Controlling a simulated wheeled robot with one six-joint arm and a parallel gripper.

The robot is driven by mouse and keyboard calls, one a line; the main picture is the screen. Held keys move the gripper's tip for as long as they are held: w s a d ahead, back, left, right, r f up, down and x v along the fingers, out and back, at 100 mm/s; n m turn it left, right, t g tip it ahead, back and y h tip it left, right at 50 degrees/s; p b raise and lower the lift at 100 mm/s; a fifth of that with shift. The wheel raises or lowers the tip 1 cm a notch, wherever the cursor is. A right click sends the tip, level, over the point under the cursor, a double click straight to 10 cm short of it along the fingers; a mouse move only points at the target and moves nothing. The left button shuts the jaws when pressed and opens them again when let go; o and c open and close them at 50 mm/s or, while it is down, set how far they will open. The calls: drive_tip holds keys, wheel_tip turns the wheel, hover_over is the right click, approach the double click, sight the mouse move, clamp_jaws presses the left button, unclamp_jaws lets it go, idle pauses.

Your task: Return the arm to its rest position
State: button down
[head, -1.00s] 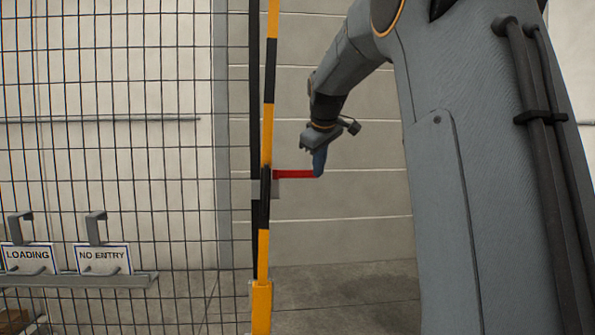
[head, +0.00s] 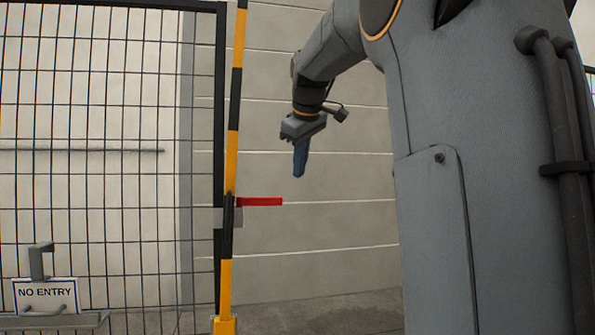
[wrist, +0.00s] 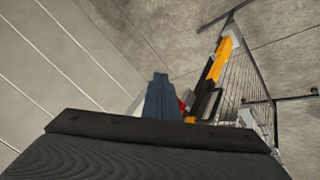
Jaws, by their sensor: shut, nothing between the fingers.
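My gripper (head: 300,158) hangs at the end of my arm in the head view, with its blue fingers pointing down. The fingers are shut and hold nothing. It is to the right of and above the red bar (head: 260,201) on the yellow and black post, with a gap between them. In the wrist view the blue fingers (wrist: 159,97) show past the dark gripper body, and part of the red bar (wrist: 182,105) shows just behind them.
A yellow and black striped post (head: 233,105) stands at the edge of a wire mesh fence (head: 105,120). A pale panelled wall (head: 330,225) is behind my gripper.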

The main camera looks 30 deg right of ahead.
drive_tip(key=s+a+f+m+g+y, duration=0.15)
drive_tip(key=a+f, duration=0.25)
drive_tip(key=f, duration=0.6)
drive_tip(key=s+a+f, duration=0.2)
drive_tip(key=a+f, duration=0.3)
drive_tip(key=f, duration=0.5)
drive_tip(key=s+a+f+m+g+y, duration=0.15)
drive_tip(key=a+f, duration=0.25)
drive_tip(key=f, duration=0.6)
drive_tip(key=s+a+f+m+g, duration=0.1)
drive_tip(key=s+a+f, duration=0.3)
drive_tip(key=s+f, duration=0.5)
drive_tip(key=s+a+f+g, duration=0.1)
drive_tip(key=s+a+f, duration=0.3)
drive_tip(key=s+f, duration=0.5)
drive_tip(key=shift+s+a+f+m+g+b, duration=0.3)
drive_tip(key=shift+s+a+f+m+b, duration=0.1)
drive_tip(key=shift+f, duration=0.1)
